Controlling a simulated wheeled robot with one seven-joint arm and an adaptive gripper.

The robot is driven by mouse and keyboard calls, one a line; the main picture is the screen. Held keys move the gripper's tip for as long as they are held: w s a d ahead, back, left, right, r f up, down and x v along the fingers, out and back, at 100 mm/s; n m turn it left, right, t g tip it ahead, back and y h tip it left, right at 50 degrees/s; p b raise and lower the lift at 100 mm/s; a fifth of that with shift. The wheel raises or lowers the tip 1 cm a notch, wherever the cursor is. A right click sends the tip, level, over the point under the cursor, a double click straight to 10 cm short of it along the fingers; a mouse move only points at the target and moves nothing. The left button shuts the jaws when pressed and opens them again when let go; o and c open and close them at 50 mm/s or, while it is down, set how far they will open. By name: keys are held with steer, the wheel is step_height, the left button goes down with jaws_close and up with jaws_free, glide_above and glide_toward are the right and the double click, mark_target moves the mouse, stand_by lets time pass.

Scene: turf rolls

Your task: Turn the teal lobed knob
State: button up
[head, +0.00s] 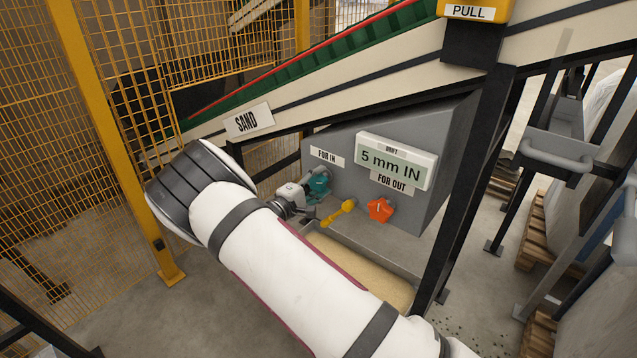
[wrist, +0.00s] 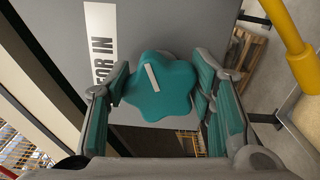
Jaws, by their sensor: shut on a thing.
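The teal lobed knob (wrist: 170,100) sits on the grey panel beside the FOR IN label (wrist: 101,45) in the wrist view. A white pointer mark on its face is slightly tilted. My gripper (wrist: 162,88) is shut on the knob, with one teal-padded finger at each side. In the head view my gripper (head: 316,186) is at the panel under the FOR IN label (head: 327,156), and the knob cannot be told apart from the teal finger pads. The drift display (head: 395,161) above reads 5 mm IN.
An orange star-shaped knob (head: 380,209) is right of my gripper, under the FOR OUT label (head: 391,183). A yellow lever (head: 338,213) stands between. A sand-filled trough (head: 372,272) lies below. A black post (head: 467,190) and yellow mesh fencing (head: 210,65) flank the area.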

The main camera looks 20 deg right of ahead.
steer(key=m, duration=0.5)
steer(key=shift+f+m, duration=0.25)
steer(key=shift+m, duration=0.05)
steer(key=m, duration=0.4)
steer(key=shift+f+m, duration=0.15)
steer(key=shift+m, duration=0.15)
steer(key=o, duration=1.2)
steer(key=shift+c, duration=0.2)
steer(key=shift+a, duration=0.1)
steer(key=v, duration=1.1)
steer(key=shift+s+a, duration=0.2)
steer(key=shift+a, duration=0.15)
